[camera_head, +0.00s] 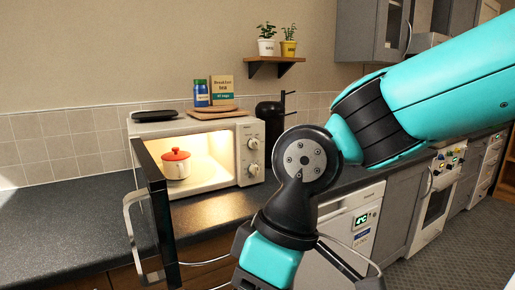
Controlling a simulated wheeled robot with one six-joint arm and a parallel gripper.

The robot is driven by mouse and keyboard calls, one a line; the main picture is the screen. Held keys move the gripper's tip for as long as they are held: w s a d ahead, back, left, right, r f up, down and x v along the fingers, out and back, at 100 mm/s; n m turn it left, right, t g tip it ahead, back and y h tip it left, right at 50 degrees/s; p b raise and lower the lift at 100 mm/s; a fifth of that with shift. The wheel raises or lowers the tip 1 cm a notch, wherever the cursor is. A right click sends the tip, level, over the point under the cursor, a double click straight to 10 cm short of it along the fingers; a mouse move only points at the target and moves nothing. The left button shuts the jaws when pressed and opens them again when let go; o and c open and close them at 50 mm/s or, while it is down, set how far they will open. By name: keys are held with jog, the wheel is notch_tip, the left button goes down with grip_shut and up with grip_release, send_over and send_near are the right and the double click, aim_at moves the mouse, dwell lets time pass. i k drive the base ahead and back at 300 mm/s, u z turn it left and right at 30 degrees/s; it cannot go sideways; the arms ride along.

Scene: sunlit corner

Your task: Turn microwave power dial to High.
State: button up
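The white microwave (245,133) stands on the dark counter, left of the picture's middle. Its door (154,200) is swung wide open toward me, with a pale handle (133,215). The lit inside holds a white pot with a red lid (176,164). Two round dials show on the right front panel, an upper dial (253,143) and a lower dial (253,169). Their markings are too small to read, and I cannot tell which is the power dial. My teal and black arm reaches down in front of the counter, right of the microwave. My gripper's fingertips are not visible.
A dark tray, a jar (201,93), a box (222,90) and boards lie on the microwave. A black appliance (271,125) stands to its right. The open door juts over the counter's front edge. Counter (55,225) at left is clear.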

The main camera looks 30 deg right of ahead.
aim_at(253, 143)
jog(key=z, duration=0.1)
jog(key=i, duration=0.9)
jog(key=z, duration=0.65)
